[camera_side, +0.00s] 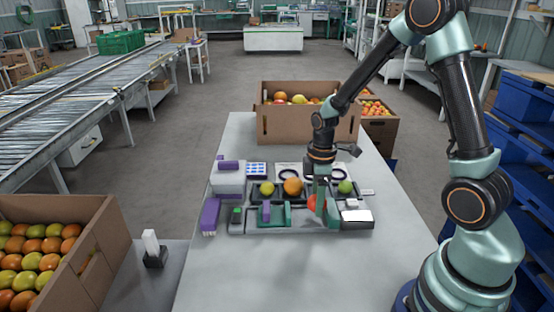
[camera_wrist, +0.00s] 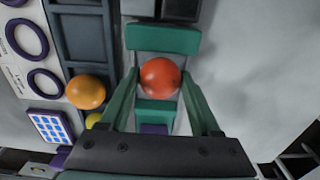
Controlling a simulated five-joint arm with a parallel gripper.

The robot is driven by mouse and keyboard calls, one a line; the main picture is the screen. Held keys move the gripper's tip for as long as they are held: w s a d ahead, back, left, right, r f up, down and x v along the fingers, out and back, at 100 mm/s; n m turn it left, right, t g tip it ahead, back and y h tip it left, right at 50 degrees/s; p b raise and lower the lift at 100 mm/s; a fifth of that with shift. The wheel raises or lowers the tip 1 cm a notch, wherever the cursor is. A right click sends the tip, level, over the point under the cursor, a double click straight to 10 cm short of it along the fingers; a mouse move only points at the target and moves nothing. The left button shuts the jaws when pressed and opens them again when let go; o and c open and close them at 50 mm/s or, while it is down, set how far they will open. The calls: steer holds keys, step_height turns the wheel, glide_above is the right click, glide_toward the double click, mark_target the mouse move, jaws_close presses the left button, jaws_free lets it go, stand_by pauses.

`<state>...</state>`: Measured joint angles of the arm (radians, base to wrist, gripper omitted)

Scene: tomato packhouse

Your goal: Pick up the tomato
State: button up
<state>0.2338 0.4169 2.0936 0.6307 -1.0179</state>
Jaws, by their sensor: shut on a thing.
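A red tomato (camera_wrist: 160,77) sits between the two green fingers of my gripper (camera_wrist: 160,85) in the wrist view. The fingers touch or nearly touch it on both sides, and the gripper is shut on it. In the side view the tomato (camera_side: 312,203) shows partly behind the fingers of my gripper (camera_side: 321,208), which points down over the front part of the tray set. I cannot tell whether the tomato is clear of the surface below it.
An orange fruit (camera_side: 293,187) lies beside a yellow-green one (camera_side: 267,188) in the dark tray, with another green one (camera_side: 345,187) to the right. A cardboard box of fruit (camera_side: 285,125) stands behind. The table front (camera_side: 290,275) is clear.

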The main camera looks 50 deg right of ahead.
step_height(320, 180, up, 17)
steer(key=w+d+f, duration=0.2)
steer(key=d+f, duration=0.1)
steer(key=f, duration=0.2)
steer(key=w+d+f, duration=0.2)
steer(key=d+f, duration=0.1)
steer(key=f, duration=0.2)
steer(key=w+d+f, duration=0.2)
steer(key=d+f, duration=0.2)
steer(key=f, duration=0.1)
steer(key=shift+w+d+f, duration=0.1)
steer(key=shift+f, duration=1.95)
steer(key=shift+f, duration=0.55)
steer(key=o, duration=1)
steer(key=c, duration=0.3)
steer(key=shift+c, duration=0.2)
